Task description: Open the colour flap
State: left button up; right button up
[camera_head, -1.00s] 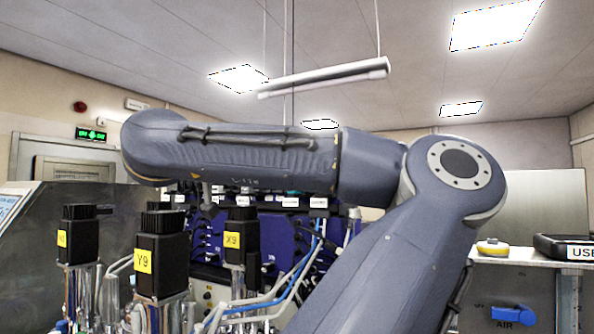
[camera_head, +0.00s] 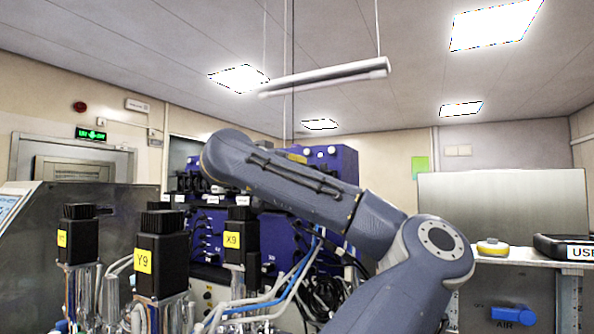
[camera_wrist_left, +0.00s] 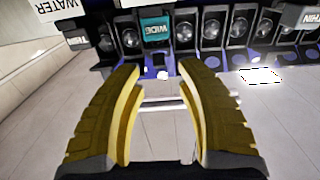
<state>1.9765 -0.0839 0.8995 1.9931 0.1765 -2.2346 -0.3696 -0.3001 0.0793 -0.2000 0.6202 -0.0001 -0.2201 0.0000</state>
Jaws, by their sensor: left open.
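My left gripper (camera_wrist_left: 160,72) is open and empty in the left wrist view, its two yellow-and-black fingers spread apart. Beyond the fingertips runs a row of dark housings with round fittings (camera_wrist_left: 184,32). A teal tag reading "WIDE" (camera_wrist_left: 157,30), upside down, sits in that row just past the fingertips, apart from them. I cannot tell which part is the colour flap. In the head view a blue-purple unit (camera_head: 335,160) stands behind one of my arms, which hides part of it. No gripper shows in the head view.
Black motor blocks labelled Y9 (camera_head: 162,255) and X9 (camera_head: 241,236) stand in front with tubes around them. A white "WATER" label (camera_wrist_left: 60,12) is at the wrist view's upper left. A shelf at right holds a yellow-topped object (camera_head: 492,247).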

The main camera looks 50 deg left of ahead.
pick_arm(q)
jog(key=shift+x, duration=2)
jog(key=shift+c, duration=0.2)
jog(key=shift+d, duration=0.1)
grip_shut()
